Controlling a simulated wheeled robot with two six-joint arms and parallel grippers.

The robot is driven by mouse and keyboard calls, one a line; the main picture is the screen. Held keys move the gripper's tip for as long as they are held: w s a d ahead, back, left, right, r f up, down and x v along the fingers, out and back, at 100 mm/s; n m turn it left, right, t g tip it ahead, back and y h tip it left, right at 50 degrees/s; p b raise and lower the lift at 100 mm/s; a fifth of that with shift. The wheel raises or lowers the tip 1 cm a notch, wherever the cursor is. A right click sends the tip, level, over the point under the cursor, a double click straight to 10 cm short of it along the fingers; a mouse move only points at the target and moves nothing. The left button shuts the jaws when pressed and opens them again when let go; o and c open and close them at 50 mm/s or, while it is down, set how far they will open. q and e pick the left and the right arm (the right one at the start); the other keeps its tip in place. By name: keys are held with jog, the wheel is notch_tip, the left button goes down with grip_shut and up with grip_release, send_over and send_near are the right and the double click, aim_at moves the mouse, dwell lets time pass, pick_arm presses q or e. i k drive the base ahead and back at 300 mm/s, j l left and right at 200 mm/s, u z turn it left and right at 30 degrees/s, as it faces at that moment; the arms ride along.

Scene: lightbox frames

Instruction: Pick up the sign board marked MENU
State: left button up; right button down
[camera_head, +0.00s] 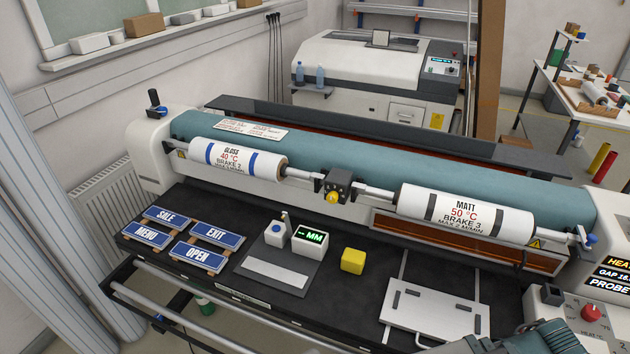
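The MENU sign board (147,235) is a small blue board with white lettering and a pale border. It lies on the left end of the black table, at the front left of a group of similar boards. The SALE board (166,216) lies behind it, the EXIT board (215,236) lies behind and to the right, and the OPEN board (197,257) lies to its right. Brown strips show under the boards' edges. Neither gripper can be made out in this view.
A laminator with GLOSS (236,160) and MATT (466,214) rolls stands behind the black table. A MM gauge (310,238), yellow block (352,260) and grey plate (434,308) lie to the right of the boards. A metal rail (190,284) runs along the front.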

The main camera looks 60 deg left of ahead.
aim_at(155, 238)
jog(key=u, duration=3.2)
jog(key=i+j, duration=0.2)
jog(key=j, duration=0.15)
jog(key=i+j, duration=0.2)
jog(key=j, duration=0.15)
jog(key=i+j, duration=0.15)
jog(key=j, duration=0.2)
jog(key=i+j, duration=0.2)
jog(key=j, duration=0.15)
jog(key=i+j, duration=0.2)
jog(key=j, duration=0.15)
jog(key=z, duration=1.85)
